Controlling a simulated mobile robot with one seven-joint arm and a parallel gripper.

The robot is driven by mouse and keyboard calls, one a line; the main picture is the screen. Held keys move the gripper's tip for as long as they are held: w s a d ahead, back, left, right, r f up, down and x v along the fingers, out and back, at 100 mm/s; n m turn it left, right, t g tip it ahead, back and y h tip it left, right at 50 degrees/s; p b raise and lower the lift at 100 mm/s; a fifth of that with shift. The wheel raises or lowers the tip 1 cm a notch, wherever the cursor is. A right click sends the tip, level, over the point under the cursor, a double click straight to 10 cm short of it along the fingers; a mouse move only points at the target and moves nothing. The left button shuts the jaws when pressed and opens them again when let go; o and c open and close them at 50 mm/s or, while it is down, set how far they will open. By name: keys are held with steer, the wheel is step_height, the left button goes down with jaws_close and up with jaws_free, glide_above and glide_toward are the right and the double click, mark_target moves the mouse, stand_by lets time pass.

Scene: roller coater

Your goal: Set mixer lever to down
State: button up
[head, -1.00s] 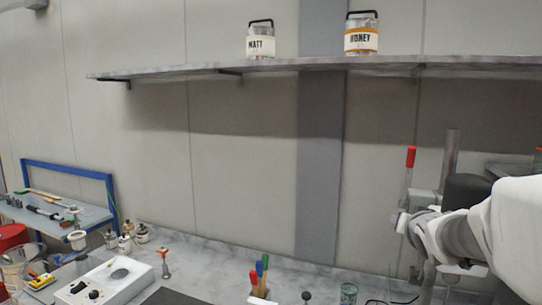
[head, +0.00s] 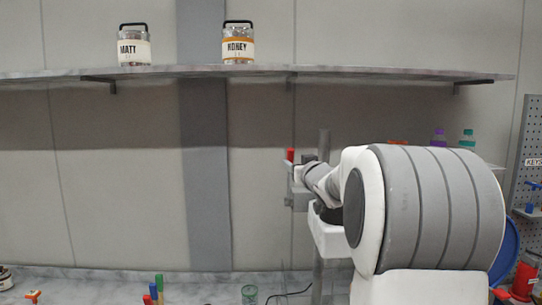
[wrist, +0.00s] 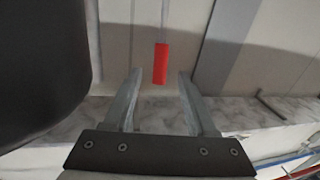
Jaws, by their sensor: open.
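The mixer lever's red grip (head: 290,155) stands upright beside the mixer's grey post (head: 323,150) in the head view. In the wrist view the red grip (wrist: 160,63) appears just beyond the gap between my fingertips. My gripper (wrist: 157,80) is open, with one finger on each side of that line and nothing held. In the head view my own arm covers most of the mixer and much of my gripper. The dark rounded mixer body (wrist: 40,60) fills the left of the wrist view. I cannot tell whether the fingers touch the grip.
A wall shelf holds the MATT jar (head: 134,48) and the HONEY jar (head: 238,45). Colored-handled tools (head: 157,289) and a green glass (head: 249,294) stand on the marble counter (head: 90,284). Purple (head: 439,138) and teal (head: 467,140) bottles and a pegboard (head: 533,150) are at right.

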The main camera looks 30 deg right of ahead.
steer(key=p, duration=0.2)
glide_above(289, 177)
steer(key=w, duration=0.2)
steer(key=shift+s+d, duration=0.1)
steer(key=shift+d, duration=0.05)
jaws_close()
stand_by(1.4)
